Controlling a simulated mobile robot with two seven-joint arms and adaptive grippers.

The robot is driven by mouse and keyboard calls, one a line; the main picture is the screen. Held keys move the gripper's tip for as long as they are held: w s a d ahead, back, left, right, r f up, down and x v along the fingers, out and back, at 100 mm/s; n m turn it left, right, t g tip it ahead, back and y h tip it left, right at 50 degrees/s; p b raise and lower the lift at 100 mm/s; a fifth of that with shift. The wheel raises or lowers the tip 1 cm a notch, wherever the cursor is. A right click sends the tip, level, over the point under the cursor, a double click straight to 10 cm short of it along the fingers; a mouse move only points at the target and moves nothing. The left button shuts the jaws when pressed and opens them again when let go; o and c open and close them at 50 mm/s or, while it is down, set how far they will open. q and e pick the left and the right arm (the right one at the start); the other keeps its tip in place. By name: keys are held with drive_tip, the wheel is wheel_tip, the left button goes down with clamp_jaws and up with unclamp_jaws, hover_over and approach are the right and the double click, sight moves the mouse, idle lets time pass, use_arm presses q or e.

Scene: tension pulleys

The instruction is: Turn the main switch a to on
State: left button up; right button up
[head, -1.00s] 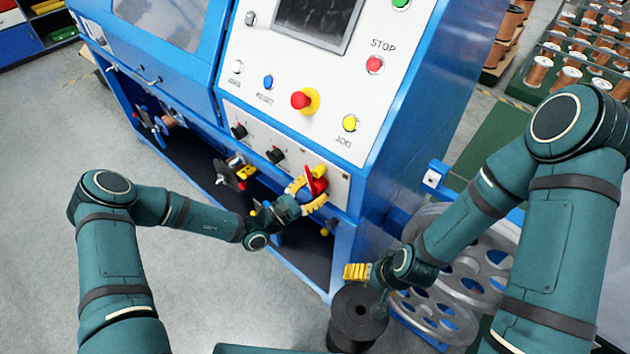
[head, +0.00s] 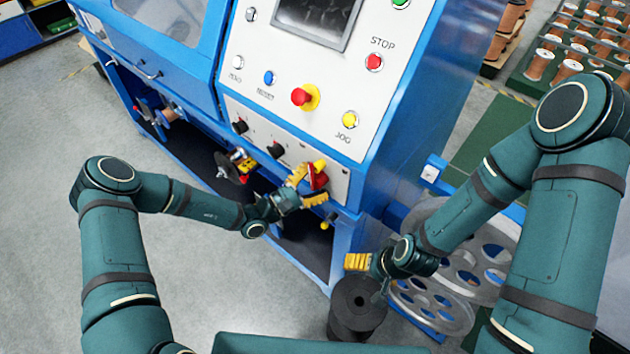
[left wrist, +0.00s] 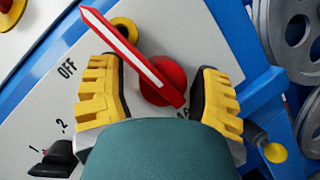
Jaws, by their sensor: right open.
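The main switch is a red rotary handle with a white stripe (head: 319,177) at the lower right of the machine's panel. In the left wrist view the red handle (left wrist: 140,62) slants from upper left to lower right across its round red hub. An "OFF" label is left of it; the "ON" mark is not readable. My left gripper (head: 306,187) is open, its yellow fingers on either side of the hub. In the left wrist view a gap shows at the left finger; the handle's lower end is close to the right finger. My right gripper (head: 357,262) is open and empty, away from the panel.
A red emergency button (head: 301,97) and small black knobs (head: 276,150) are on the panel near the switch. A yellow-tipped lever (left wrist: 275,152) is below right of it. A black spool (head: 357,305) and grey pulleys (head: 470,255) stand near my right gripper.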

use_arm(q)
drive_tip(key=shift+a+f, duration=0.1)
drive_tip(key=shift+s+a, duration=0.15)
drive_tip(key=shift+a, duration=0.05)
drive_tip(key=v, duration=1.1)
drive_tip(key=shift+a, duration=0.2)
drive_tip(key=shift+s, duration=0.1)
